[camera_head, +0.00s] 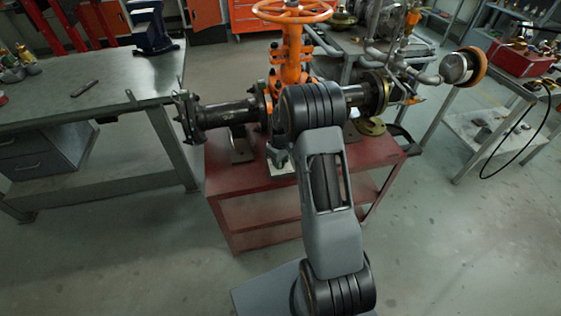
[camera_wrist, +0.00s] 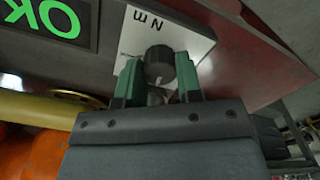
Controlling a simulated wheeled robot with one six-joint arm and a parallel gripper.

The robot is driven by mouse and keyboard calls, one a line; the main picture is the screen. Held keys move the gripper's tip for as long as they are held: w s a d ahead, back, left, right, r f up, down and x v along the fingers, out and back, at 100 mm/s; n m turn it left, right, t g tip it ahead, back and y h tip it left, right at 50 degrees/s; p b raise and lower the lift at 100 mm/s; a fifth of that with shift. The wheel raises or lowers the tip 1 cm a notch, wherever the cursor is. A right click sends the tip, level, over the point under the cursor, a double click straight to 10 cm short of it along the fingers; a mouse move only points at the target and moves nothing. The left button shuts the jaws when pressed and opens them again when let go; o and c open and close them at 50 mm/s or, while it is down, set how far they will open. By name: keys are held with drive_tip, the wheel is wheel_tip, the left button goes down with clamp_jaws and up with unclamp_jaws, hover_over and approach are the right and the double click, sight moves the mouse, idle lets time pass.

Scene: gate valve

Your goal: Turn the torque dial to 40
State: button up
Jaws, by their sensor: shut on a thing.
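The torque dial is a small round black knob (camera_wrist: 159,62) on a white plate (camera_wrist: 195,45) marked "Nm", seen in the wrist view. My gripper (camera_wrist: 158,80) has its two green-padded fingers on either side of the knob and is shut on it. The dial's numbers and pointer cannot be read, as the fingers and gripper body cover part of the plate. A dark display (camera_wrist: 60,22) with green "OK" text shows at the upper left of the wrist view. In the head view the white plate (camera_head: 283,168) shows partly below my wrist, and the knob is hidden.
An orange gate valve with a handwheel (camera_head: 292,10) and black flanged pipe (camera_head: 228,113) stands on a red cart (camera_head: 245,209) behind my arm. A workbench (camera_head: 80,110) stands left, a metal table (camera_head: 490,125) right. Open floor lies around the cart.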

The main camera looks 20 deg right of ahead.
drive_tip(key=shift+n, duration=1)
drive_tip(key=o, duration=0.9)
drive_tip(key=shift+o, duration=0.2)
wheel_tip(320, 180, up, 14)
drive_tip(key=shift+p, duration=0.35)
